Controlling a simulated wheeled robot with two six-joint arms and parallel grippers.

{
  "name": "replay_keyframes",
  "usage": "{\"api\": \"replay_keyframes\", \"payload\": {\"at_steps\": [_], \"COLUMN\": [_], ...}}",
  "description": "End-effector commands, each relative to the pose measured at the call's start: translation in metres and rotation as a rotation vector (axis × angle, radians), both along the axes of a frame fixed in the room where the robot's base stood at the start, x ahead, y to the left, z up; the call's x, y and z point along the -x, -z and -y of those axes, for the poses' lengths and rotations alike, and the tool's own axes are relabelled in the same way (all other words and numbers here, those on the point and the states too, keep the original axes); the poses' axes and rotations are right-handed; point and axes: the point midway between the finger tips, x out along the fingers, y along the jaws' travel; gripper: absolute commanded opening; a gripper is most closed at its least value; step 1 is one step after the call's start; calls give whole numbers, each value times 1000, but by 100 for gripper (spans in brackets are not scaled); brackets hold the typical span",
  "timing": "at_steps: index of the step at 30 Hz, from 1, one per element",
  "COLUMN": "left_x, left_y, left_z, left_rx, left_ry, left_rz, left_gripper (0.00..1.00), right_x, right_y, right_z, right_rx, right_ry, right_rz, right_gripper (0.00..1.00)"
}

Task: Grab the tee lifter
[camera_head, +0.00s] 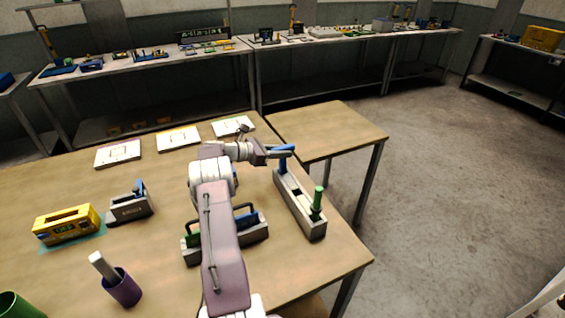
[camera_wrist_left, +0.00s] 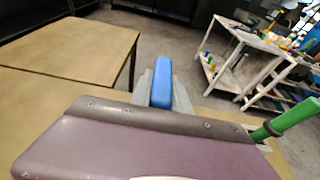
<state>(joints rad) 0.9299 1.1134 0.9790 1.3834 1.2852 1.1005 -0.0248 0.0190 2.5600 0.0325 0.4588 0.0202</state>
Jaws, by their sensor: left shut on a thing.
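My left gripper (camera_head: 274,153) is over the far end of a long grey holder (camera_head: 302,212) near the table's right edge. It is shut on a blue-handled tool (camera_head: 284,148). The blue handle also shows in the left wrist view (camera_wrist_left: 162,82), between grey fingers partly hidden by my wrist. I cannot tell for sure whether this is the tee lifter, or whether its lower end is inside the holder. A green-handled tool (camera_head: 318,197) stands upright in the holder's near end; its green handle shows at right in the left wrist view (camera_wrist_left: 288,119). My right gripper is not in view.
A second grey holder (camera_head: 192,255) lies partly behind my arm. A yellow device (camera_head: 66,225), a small grey block (camera_head: 130,208), a purple cup (camera_head: 122,288) and several white cards (camera_head: 178,138) are on the table. A bare side table (camera_head: 335,128) stands beyond the holder.

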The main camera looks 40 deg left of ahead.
Motion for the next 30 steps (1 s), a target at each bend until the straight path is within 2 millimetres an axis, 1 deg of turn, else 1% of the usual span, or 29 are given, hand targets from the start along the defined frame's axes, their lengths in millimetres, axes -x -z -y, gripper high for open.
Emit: {"api": "replay_keyframes", "payload": {"at_steps": [25,28,30], "left_x": [0,0,0], "left_y": [-1,-7,-21], "left_z": [0,0,0], "left_rx": [0,-1,-3], "left_ry": [0,1,1], "left_rz": [1,3,5], "left_gripper": [0,0,0], "right_x": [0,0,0], "right_y": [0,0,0], "right_z": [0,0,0], "right_rx": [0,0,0], "right_ry": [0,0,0], "right_rz": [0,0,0], "right_gripper": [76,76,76]}}
